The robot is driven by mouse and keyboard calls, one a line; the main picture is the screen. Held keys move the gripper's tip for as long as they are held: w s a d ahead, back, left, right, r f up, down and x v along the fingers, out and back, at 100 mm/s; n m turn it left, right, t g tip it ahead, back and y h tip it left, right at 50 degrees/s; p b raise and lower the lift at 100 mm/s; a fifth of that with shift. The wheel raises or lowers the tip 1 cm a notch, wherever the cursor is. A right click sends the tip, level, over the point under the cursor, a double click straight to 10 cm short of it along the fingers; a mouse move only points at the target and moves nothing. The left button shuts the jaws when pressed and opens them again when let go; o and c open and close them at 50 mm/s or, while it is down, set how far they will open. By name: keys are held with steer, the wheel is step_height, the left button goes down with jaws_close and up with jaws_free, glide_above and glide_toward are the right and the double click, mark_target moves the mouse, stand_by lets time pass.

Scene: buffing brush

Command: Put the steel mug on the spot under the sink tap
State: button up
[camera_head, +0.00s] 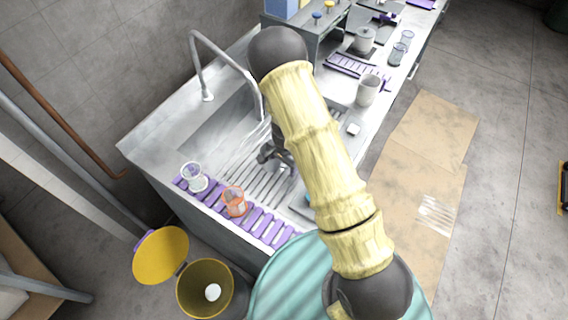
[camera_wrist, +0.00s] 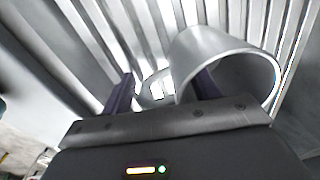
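The steel mug (camera_wrist: 188,62) is a plain grey cylinder, seen in the wrist view over the ribbed sink floor. Its open mouth faces toward the lower right of that view, and its handle is on the left side. My gripper (camera_wrist: 163,85) has one finger close against the handle and the other at the mug's near wall, and looks shut on it; the contact is partly hidden. In the head view my gripper (camera_head: 273,155) is low inside the sink, and I cannot make out the mug.
A purple rack with a clear cup (camera_head: 193,176) and an orange cup (camera_head: 234,201) lines the sink's front edge. A pale mug (camera_head: 367,91), a lidded pot (camera_head: 363,41) and glasses (camera_head: 397,54) stand on the counter behind. A yellow-rimmed bin (camera_head: 205,288) stands below.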

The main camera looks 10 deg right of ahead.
steer(key=r, duration=1.1)
steer(key=shift+s+r, duration=0.2)
steer(key=shift+r, duration=0.15)
steer(key=shift+s+d+r, duration=0.1)
steer(key=shift+s+r, duration=0.05)
steer(key=shift+r, duration=0.15)
steer(key=shift+d+r, duration=0.2)
steer(key=s+d+r+n+t, duration=0.1)
steer(key=s+d+r+n, duration=0.3)
steer(key=s+r, duration=0.3)
steer(key=s+d+r+n+t, duration=0.1)
steer(key=s+d+r+n, duration=0.3)
steer(key=s+r, duration=0.3)
steer(key=shift+s+d+n, duration=0.3)
steer(key=shift+d+n, duration=0.1)
steer(key=shift+d, duration=0.2)
